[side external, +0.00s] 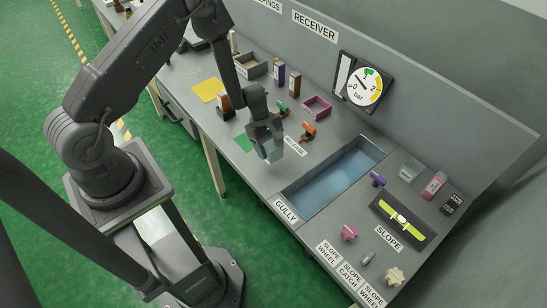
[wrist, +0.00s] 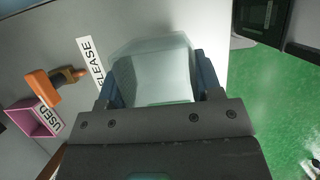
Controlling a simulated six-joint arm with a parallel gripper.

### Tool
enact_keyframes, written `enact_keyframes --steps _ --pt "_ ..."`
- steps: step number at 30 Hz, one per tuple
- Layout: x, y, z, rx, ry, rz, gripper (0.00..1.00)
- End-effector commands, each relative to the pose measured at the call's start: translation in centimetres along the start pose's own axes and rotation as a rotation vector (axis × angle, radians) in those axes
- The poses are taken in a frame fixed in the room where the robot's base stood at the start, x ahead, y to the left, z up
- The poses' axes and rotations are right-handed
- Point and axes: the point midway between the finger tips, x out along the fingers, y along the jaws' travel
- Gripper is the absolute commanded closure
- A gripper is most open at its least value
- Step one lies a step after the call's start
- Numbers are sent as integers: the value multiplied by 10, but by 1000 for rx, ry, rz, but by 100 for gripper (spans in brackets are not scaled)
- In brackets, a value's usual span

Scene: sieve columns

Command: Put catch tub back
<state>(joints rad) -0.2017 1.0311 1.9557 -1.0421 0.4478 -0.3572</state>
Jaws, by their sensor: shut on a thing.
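The catch tub, a clear, pale tub (wrist: 152,68), sits between the two blue-padded fingers of my gripper (wrist: 157,82) in the wrist view. In the side external view my gripper (side external: 265,136) is shut on the tub (side external: 272,153) near the bench's front edge, beside the RELEASE label (side external: 295,147). I cannot tell whether the tub touches the bench. The "SLOPE CATCH" label (side external: 348,275) is at the lower right, between two "SLOPE WHEEL" labels.
The sunken blue gully (side external: 335,180) lies right of my gripper. An orange-handled tool (side external: 308,132) and a pink USED bin (side external: 317,107) are behind it. A clear box (side external: 411,169), the slope panel (side external: 402,219), a pink wheel (side external: 349,232) and a cream wheel (side external: 394,276) are at the right.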

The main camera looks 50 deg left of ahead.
Motion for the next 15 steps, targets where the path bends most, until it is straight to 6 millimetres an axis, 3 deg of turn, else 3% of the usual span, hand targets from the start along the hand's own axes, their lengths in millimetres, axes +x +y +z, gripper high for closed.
enact_keyframes --steps 5,15 --pt "12 6 6 -1 1 0 68" --pt "48 6 -8 -1 1 0 68"
